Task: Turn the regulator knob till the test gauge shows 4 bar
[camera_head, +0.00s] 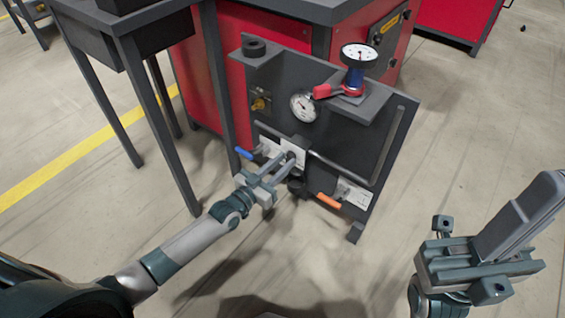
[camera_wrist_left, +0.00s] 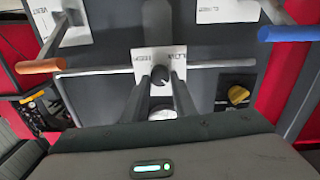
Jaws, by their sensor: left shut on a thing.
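The regulator knob (camera_wrist_left: 161,80) is a dark round knob on a white label plate (camera_head: 292,151), in the middle of the upright dark panel. My left gripper (camera_head: 287,159) is shut on this knob, with one finger (camera_wrist_left: 137,100) on each side of it in the left wrist view. In the head view the fingers partly hide the knob. A white-faced gauge (camera_head: 359,56) stands on a blue body on the panel's shelf, probably the test gauge; its reading is too small to tell. My right gripper (camera_head: 470,258) is at the lower right, away from the panel; its jaw state is unclear.
Another white gauge (camera_head: 303,106) is set in the panel (camera_head: 378,155). A blue-handled lever (camera_head: 244,153) and an orange-handled lever (camera_head: 328,201) flank the knob. A brass-yellow fitting (camera_head: 259,104) is at upper left. A dark table leg (camera_head: 165,120) stands left.

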